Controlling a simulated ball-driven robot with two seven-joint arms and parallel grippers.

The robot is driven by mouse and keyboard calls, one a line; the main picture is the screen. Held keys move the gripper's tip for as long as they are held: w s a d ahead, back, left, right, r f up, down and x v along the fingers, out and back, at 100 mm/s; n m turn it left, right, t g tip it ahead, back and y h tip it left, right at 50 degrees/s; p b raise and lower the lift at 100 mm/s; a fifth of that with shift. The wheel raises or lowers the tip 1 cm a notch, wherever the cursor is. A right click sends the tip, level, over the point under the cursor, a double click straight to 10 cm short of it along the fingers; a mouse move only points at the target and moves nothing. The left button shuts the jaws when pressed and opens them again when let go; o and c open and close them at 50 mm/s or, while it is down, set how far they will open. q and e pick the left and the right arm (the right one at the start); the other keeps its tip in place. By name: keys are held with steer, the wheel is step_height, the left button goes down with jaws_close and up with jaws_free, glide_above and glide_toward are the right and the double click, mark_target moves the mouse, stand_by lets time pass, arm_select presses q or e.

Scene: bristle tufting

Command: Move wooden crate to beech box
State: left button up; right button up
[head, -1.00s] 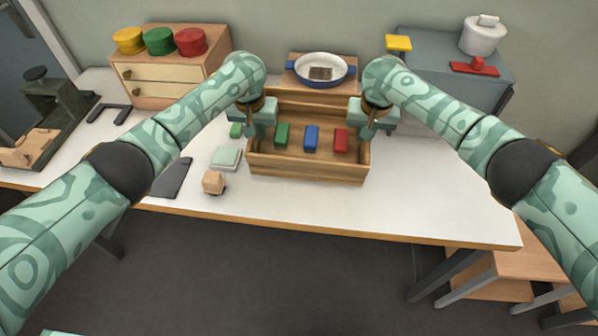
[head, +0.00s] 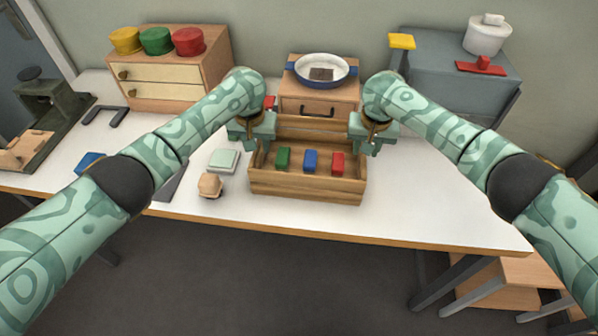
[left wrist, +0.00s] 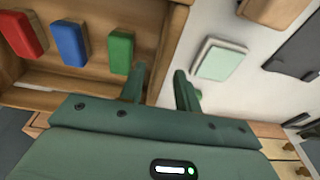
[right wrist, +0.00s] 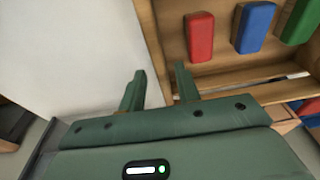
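The wooden crate (head: 305,188) is in the middle of the head view, holding a green, a blue and a red block in a row. My left gripper (head: 262,145) is at its left wall. My right gripper (head: 368,148) is at the right wall. Its fingers (right wrist: 160,80) straddle the wall (right wrist: 155,45) in the right wrist view. The light wooden box with a drawer (head: 345,98) stands behind the crate. I cannot tell if the crate touches the table.
A blue-rimmed pan (head: 321,69) is on the drawer box. A pale green box (head: 224,160) and a small wooden block (head: 210,185) are left of the crate. A two-drawer cabinet (head: 165,78) is back left, a grey cabinet (head: 455,75) back right. White table (head: 440,205) right of the crate is clear.

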arm_select(q)
steer(key=shift+r, duration=0.1)
arm_select(e)
steer(key=shift+r, duration=0.3)
arm_select(q)
step_height(320, 180, up, 12)
steer(key=s, duration=0.2)
steer(key=shift+f, duration=0.2)
arm_select(e)
step_height(320, 180, up, 11)
steer(key=s, duration=0.2)
